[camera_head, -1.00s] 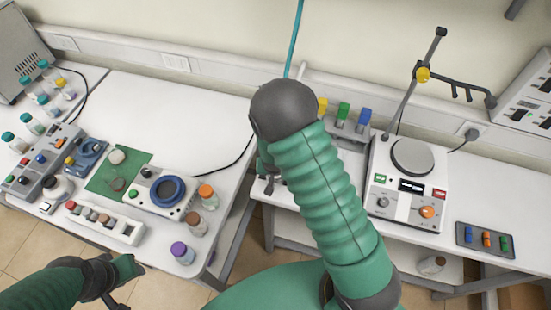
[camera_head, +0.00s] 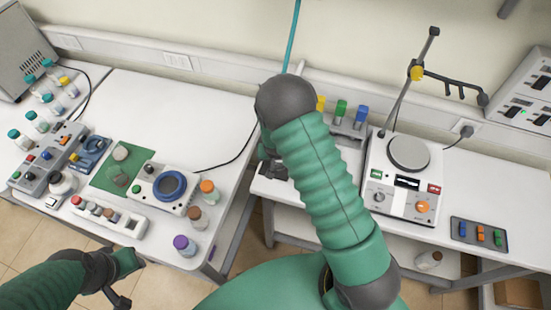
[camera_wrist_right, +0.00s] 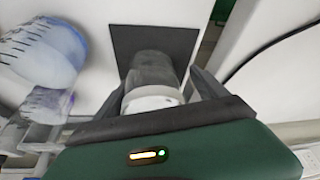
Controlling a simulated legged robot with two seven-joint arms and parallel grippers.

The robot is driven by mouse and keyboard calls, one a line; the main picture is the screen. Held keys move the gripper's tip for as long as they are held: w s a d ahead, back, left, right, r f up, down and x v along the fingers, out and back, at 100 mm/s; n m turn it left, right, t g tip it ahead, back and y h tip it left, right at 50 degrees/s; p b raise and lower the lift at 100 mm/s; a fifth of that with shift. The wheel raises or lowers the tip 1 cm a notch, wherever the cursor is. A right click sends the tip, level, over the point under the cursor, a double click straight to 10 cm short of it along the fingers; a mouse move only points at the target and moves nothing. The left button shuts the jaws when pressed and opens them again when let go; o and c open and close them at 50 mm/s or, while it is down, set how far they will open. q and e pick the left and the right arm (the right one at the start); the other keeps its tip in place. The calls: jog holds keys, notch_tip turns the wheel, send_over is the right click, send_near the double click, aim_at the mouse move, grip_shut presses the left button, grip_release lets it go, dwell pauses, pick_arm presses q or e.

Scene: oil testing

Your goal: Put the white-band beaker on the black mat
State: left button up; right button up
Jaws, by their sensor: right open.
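In the right wrist view the white-band beaker (camera_wrist_right: 155,72), a clear grey vessel with a white band, is between the fingers of my right gripper (camera_wrist_right: 160,92). The fingers are open, one on each side of it. The black mat (camera_wrist_right: 130,38) is a dark square behind and beneath the beaker; the beaker's base appears to be over it, but contact is hard to judge. My left gripper (camera_head: 122,290) is low at the left, away from these things.
In the right wrist view a bluish graduated vessel (camera_wrist_right: 40,50) stands close to the left of the gripper. The left table (camera_head: 160,105) holds bottles and devices.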

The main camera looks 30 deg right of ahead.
jog(key=shift+s+r, duration=0.1)
jog(key=shift+r, duration=0.15)
jog(key=shift+s+a+r+b, duration=0.35)
jog(key=shift+s+r+b, duration=0.15)
jog(key=shift+s+r, duration=0.3)
jog(key=s+a, duration=0.2)
jog(key=s, duration=0.1)
jog(key=s+a+b, duration=0.1)
jog(key=s+a, duration=0.1)
jog(key=s, duration=0.1)
jog(key=s+a, duration=0.2)
jog(key=s, duration=0.1)
jog(key=shift+s+a+r+b, duration=0.15)
jog(key=shift+r+b, duration=0.2)
pick_arm(q)
jog(key=shift+d+f, duration=0.2)
jog(key=shift+f, duration=0.45)
jog(key=shift+d+f, duration=0.15)
jog(key=shift+f, duration=0.45)
pick_arm(e)
jog(key=s+a+r+n+y, duration=0.1)
jog(key=s+a+r+n, duration=0.1)
jog(key=r, duration=0.4)
jog(key=s+a+r+n+g+y, duration=0.1)
jog(key=s+r+n, duration=0.3)
jog(key=r, duration=0.2)
jog(key=shift+a, duration=0.4)
jog(key=shift+w, duration=0.1)
